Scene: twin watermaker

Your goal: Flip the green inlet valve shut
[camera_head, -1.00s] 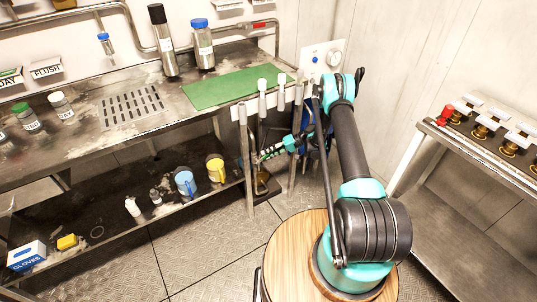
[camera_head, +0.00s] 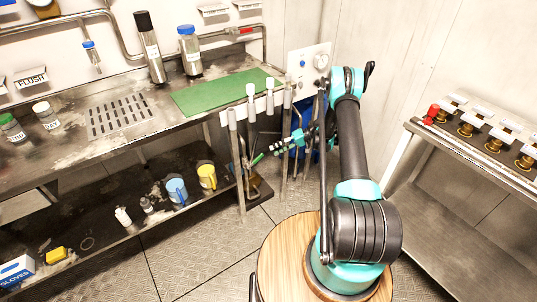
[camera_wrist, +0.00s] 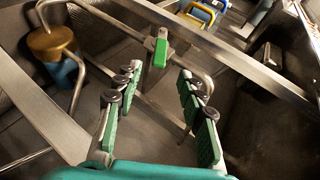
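The green valve handle (camera_wrist: 160,52) shows at the upper middle of the wrist view, on a grey metal pipe. My gripper (camera_wrist: 158,76) is open, with one green-and-black finger on each side. The handle is ahead of the gap between the fingertips, apart from both fingers, and nothing is held. In the head view my gripper (camera_head: 272,150) points left, below the bench's front edge near the hanging tools. In that view I cannot clearly tell the valve from the green fingers.
A metal bar crosses the wrist view behind the handle, and a brass-coloured fitting (camera_wrist: 50,42) is at the left. In the head view, a steel bench (camera_head: 75,155) with a green mat (camera_head: 225,90) stands left; a side table (camera_head: 470,155) with brass valves stands right.

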